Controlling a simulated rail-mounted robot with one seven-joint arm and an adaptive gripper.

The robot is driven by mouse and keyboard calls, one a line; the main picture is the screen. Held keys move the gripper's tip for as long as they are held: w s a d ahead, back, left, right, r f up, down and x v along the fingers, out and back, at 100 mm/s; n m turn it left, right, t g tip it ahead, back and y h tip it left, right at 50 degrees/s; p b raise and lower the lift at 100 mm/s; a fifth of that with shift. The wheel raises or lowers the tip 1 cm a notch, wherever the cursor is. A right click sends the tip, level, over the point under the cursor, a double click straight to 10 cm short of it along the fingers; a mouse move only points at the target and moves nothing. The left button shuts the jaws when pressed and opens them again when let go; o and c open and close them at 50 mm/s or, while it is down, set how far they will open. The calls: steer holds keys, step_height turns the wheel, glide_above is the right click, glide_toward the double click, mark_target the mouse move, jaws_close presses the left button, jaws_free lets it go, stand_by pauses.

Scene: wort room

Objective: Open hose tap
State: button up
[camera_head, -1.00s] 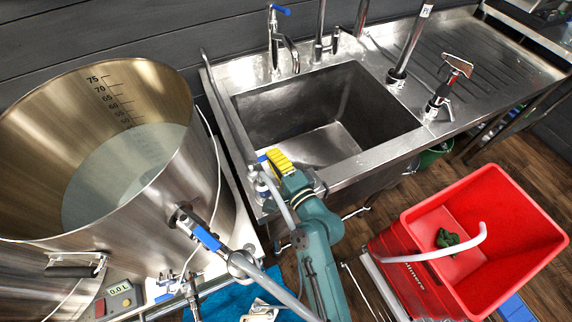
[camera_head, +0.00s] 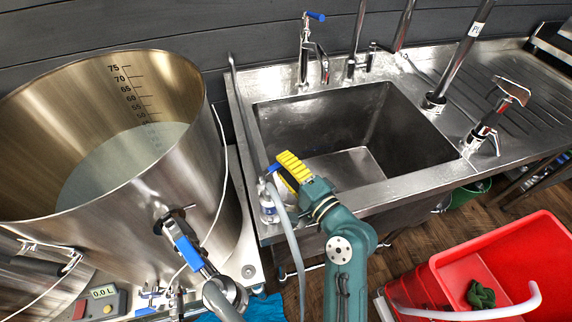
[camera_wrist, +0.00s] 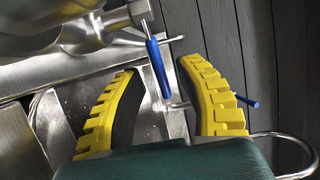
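The hose tap (camera_head: 267,205) stands at the front left corner of the sink unit, with a grey hose running down from it. Its blue lever (camera_head: 271,169) sits close beside my gripper's yellow fingers. My gripper (camera_head: 290,172) is over the sink's left front edge. In the wrist view my gripper (camera_wrist: 165,95) is open, its two yellow fingers spread wide apart. A blue lever (camera_wrist: 157,66) shows in the gap between them, with no clear contact. The lower part of the tap is hidden in the wrist view.
A large steel kettle (camera_head: 150,200) stands left, with a blue-handled valve (camera_head: 188,252). The sink (camera_head: 350,185) has another blue-levered tap (camera_head: 305,50) behind it. A red bin (camera_head: 440,262) is at lower right. The drainboard (camera_head: 510,85) carries upright fittings.

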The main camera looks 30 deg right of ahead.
steer(key=shift+s, duration=0.1)
steer(key=s, duration=0.4)
steer(key=s+d, duration=0.1)
steer(key=s, duration=0.3)
steer(key=s+d, duration=0.1)
steer(key=s, duration=0.2)
steer(key=shift+s, duration=0.4)
steer(key=shift+o, duration=0.2)
